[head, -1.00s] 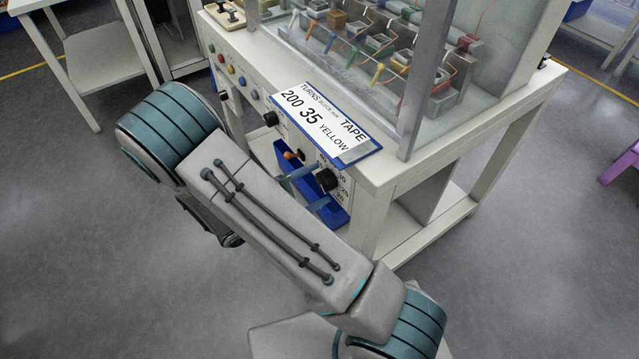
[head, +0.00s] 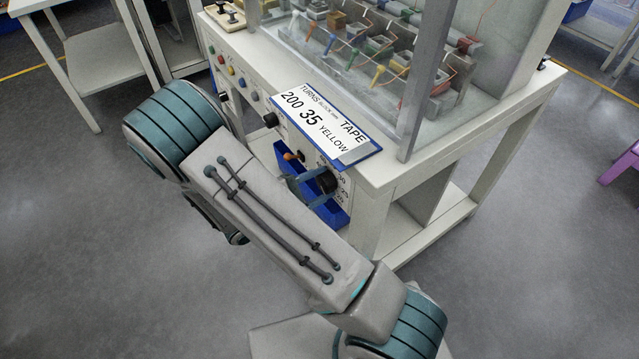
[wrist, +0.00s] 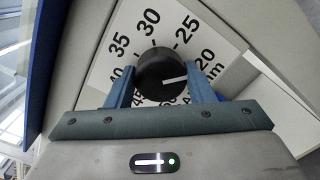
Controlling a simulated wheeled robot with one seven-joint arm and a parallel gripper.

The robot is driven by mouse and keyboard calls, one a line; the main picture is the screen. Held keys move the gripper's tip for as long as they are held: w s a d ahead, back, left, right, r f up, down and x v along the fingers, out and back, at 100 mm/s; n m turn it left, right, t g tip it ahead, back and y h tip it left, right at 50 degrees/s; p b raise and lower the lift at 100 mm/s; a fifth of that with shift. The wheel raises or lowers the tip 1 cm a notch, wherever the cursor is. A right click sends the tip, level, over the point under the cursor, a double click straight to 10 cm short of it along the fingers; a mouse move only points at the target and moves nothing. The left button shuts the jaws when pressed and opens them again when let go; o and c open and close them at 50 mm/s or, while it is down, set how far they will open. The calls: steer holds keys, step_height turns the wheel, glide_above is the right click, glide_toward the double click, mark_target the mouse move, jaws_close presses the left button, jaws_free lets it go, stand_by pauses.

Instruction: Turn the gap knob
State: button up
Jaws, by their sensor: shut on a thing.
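The gap knob is a round black knob (wrist: 162,72) with a white pointer line, on a dial (wrist: 118,65) printed with numbers such as 20, 25, 30, 35 and 40. In the wrist view the line points right, slightly up, near the 20. The knob (head: 327,182) also shows on the machine's front panel in the head view. My gripper (wrist: 162,82) is shut on the knob, with one blue finger on each side. In the head view my gripper (head: 318,184) is partly hidden by my arm.
A card (head: 325,124) above the panel reads 200 turns, block 35 and yellow tape.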

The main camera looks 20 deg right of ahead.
steer(key=shift+r, duration=0.1)
steer(key=n+p, duration=0.3)
steer(key=n, duration=0.1)
steer(key=n+p, duration=0.3)
steer(key=n, duration=0.2)
steer(key=n+p, duration=0.2)
steer(key=n, duration=0.2)
steer(key=shift+n+t, duration=0.3)
steer(key=shift+t, duration=0.1)
steer(key=shift+n+p, duration=0.9)
steer(key=shift+n, duration=1.2)
steer(key=shift+f, duration=0.2)
steer(key=o, duration=1)
steer(key=shift+a, duration=0.1)
